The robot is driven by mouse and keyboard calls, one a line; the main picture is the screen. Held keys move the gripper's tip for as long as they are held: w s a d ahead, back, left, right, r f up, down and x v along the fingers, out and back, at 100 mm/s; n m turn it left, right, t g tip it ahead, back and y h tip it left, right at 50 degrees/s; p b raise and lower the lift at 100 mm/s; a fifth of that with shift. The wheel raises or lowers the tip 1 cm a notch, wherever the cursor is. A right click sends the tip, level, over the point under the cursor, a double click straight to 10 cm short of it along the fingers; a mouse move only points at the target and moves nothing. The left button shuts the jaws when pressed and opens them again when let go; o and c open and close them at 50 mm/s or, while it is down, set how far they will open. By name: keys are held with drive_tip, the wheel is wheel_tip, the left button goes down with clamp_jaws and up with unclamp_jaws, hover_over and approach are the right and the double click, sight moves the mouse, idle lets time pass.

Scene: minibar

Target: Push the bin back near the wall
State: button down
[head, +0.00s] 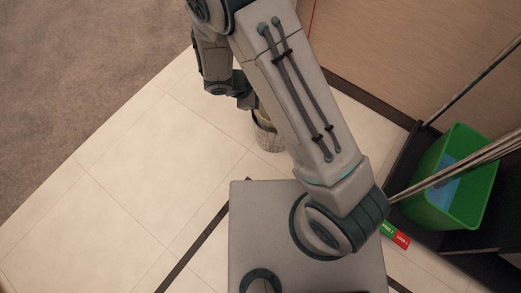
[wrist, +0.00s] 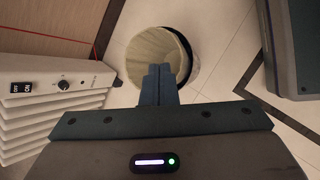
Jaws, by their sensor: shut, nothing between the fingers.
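A round bin (head: 267,138) stands upright on the tiled floor in the head view, partly hidden behind my arm. In the wrist view I look down into its open top (wrist: 152,46), which is pale inside and looks empty. My gripper (wrist: 158,70) has its two dark fingers together with nothing between them, and the tips overlap the near part of the bin's opening. In the head view my gripper (head: 248,101) is at the bin's upper left; I cannot tell whether it touches the bin. The wood-panelled wall (head: 372,58) is to the right of the bin.
A white ribbed appliance (wrist: 52,92) with a switch and knob stands at the left in the wrist view. A cart with a green tub (head: 455,180) and long poles is at the right in the head view. Open tile lies left of the bin, with carpet (head: 75,60) beyond.

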drive_tip(key=s+a+f+n+t+b, duration=0.1)
drive_tip(key=a+f+n+b, duration=0.15)
drive_tip(key=f, duration=0.65)
drive_tip(key=s+a+f+n+t+b, duration=0.1)
drive_tip(key=a+f+n+b, duration=0.15)
drive_tip(key=f, duration=0.55)
drive_tip(key=n+t+y+b, duration=0.1)
drive_tip(key=n+b, duration=0.6)
drive_tip(key=b, duration=0.5)
approach(264, 143)
drive_tip(key=shift+s+x, duration=0.2)
drive_tip(key=shift+x, duration=2.9)
drive_tip(key=shift+f, duration=0.15)
